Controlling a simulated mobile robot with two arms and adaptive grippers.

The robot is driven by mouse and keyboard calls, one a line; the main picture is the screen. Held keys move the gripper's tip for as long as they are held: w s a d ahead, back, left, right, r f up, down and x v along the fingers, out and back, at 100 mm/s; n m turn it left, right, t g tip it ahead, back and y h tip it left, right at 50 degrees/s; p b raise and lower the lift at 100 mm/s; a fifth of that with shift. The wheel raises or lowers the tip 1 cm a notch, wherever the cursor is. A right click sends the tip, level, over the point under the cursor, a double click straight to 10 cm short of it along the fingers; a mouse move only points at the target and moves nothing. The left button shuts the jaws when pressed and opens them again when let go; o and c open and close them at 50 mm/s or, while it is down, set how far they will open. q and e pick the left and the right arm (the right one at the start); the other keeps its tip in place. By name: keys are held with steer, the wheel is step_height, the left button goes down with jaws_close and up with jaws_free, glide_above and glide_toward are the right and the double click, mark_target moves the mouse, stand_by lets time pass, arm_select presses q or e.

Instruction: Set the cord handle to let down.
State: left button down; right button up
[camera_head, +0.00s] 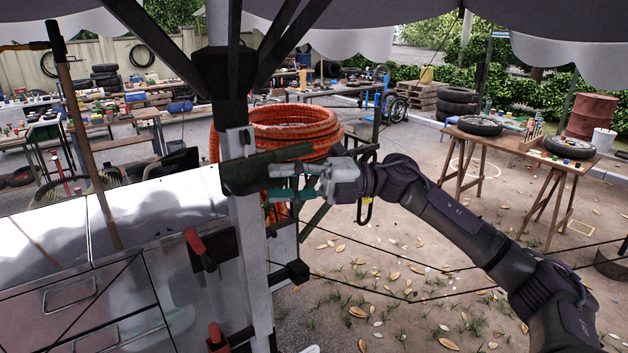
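A dark green bar (258,168) sticks out to the right from the pale upright post (246,215). I take it for the cord handle, but I cannot be sure. It slopes slightly up to the right. My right gripper (272,184) comes in from the right with its teal fingers at the bar's lower edge. A gap shows between the fingertips, and nothing is clearly held. Whether a finger touches the bar I cannot tell. My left gripper is not in view.
A coiled orange hose (290,125) sits right behind the bar. A metal drawer cabinet (80,300) fills the lower left, with a red-handled clamp (196,244) at its side. A canopy hangs overhead. A wooden table (500,140) stands at right; the ground before it is open.

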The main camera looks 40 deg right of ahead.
steer(key=v, duration=0.8)
